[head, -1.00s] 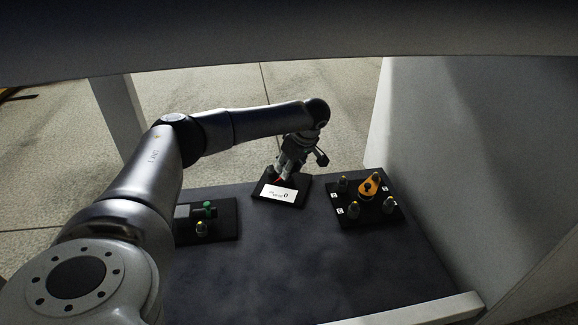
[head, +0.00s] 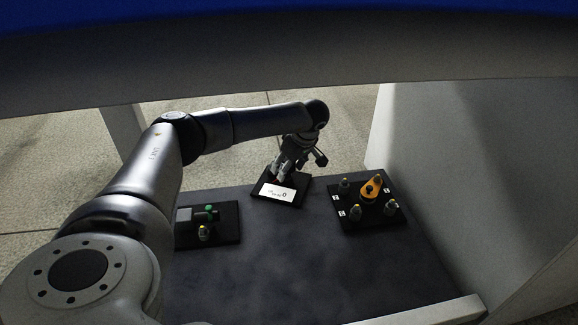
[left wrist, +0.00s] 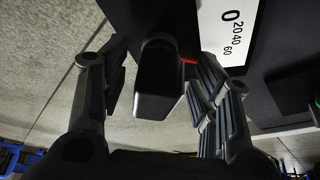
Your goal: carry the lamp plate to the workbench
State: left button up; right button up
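Three dark plates lie on the grey surface, and I cannot tell for certain which is the lamp plate. The left plate (head: 228,232) carries a green part and a yellow-tipped post. The middle plate (head: 262,193) has a white scale card (head: 281,195). The right plate (head: 377,222) has an orange pointer (head: 371,187) among several yellow-tipped posts. My left gripper (head: 280,174) is over the back of the middle plate. In the left wrist view its open fingers stand either side of a black block (left wrist: 157,85), with a gap on the left. My right gripper is not in view.
A shelf or top board (head: 290,65) spans above the grey surface (head: 300,265). A pale panel (head: 470,170) closes the right side, and a pale post (head: 123,133) stands at the back left. Bare surface lies in front of the middle plate.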

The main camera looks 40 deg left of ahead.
pick_arm(q)
jog(key=v, duration=0.8)
jog(key=shift+d, duration=0.2)
jog(key=shift+o, duration=0.2)
